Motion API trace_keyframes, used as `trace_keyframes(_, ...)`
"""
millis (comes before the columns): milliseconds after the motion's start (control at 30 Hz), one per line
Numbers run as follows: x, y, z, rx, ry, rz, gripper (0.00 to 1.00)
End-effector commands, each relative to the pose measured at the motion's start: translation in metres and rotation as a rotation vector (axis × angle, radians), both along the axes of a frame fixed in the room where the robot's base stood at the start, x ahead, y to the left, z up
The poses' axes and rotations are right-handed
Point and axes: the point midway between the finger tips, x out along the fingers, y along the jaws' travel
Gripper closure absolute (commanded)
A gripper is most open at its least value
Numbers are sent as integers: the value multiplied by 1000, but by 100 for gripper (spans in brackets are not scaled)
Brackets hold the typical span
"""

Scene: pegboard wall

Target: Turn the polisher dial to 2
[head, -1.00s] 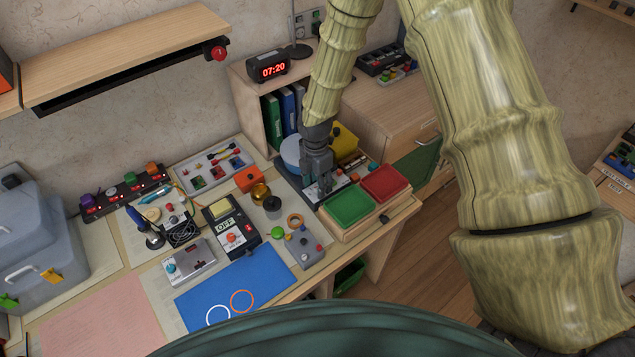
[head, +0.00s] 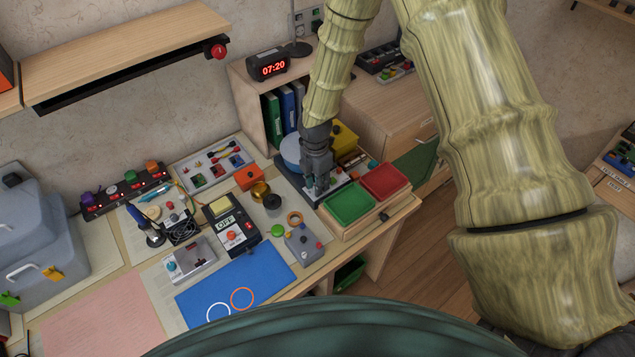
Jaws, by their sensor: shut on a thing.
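The polisher (head: 309,196), a dark base with a round blue disc (head: 290,148) at its back, stands near the right end of the workbench. My gripper (head: 319,187) points down over its front part, just left of the green tray. Its fingers are shut on a small part there, which appears to be the polisher dial. The fingers hide most of that part, so its pointer and numbers cannot be read.
A green tray (head: 348,204) and a red tray (head: 386,181) stand close to the right of my gripper. A yellow block (head: 344,138) is behind it. A black knob (head: 272,202) and an orange ring (head: 295,218) lie to the left. The blue mat (head: 235,284) is mostly clear.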

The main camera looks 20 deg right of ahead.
Motion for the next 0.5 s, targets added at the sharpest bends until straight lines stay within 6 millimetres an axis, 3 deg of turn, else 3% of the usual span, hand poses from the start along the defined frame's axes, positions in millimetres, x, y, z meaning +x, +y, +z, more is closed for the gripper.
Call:
trace_keyframes(267, 1, 0, -1, 0, 0, -119, 98)
trace_keyframes(500, 1, -1, -1, -1, 0, -322, 98)
